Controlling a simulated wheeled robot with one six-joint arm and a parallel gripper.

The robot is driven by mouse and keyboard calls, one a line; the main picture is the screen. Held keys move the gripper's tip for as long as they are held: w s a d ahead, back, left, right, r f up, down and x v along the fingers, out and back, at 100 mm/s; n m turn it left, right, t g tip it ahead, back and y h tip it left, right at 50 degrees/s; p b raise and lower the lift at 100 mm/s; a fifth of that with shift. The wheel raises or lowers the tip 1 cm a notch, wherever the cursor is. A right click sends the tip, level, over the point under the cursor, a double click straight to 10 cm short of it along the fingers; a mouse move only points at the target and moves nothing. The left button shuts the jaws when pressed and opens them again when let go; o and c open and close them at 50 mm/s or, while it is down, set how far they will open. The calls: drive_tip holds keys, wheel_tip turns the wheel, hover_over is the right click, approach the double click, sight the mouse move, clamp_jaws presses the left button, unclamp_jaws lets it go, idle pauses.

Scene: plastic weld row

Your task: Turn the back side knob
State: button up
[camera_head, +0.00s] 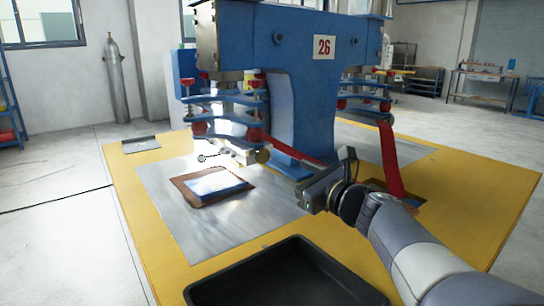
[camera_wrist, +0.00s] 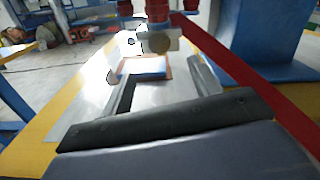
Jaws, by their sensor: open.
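The blue welding press (camera_head: 295,100) bears the number 26. A round brown knob (camera_head: 262,156) sits at the end of a metal bar low on its left head. A small dark ball (camera_head: 201,158) is at the bar's other end. The brown knob also shows in the wrist view (camera_wrist: 160,43), straight beyond my fingers. I cannot tell which one is the back side knob. My gripper (camera_head: 322,182) is right of the brown knob and apart from it. Its two fingers (camera_wrist: 160,75) are spread and nothing is between them.
A metal sheet with a brown-framed blue piece (camera_head: 214,187) lies under the left head on the yellow table (camera_head: 118,205). A black tray (camera_head: 285,280) stands at the front. A red strap (camera_head: 390,160) hangs beside my arm, and another red strip runs behind my gripper.

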sight(264, 157)
drive_tip(key=b+x, duration=0.1)
drive_tip(key=x, duration=0.9)
drive_tip(key=shift+w+a, duration=0.2)
drive_tip(key=shift+a, duration=0.05)
drive_tip(key=shift+c, duration=0.5)
drive_tip(key=c, duration=0.9)
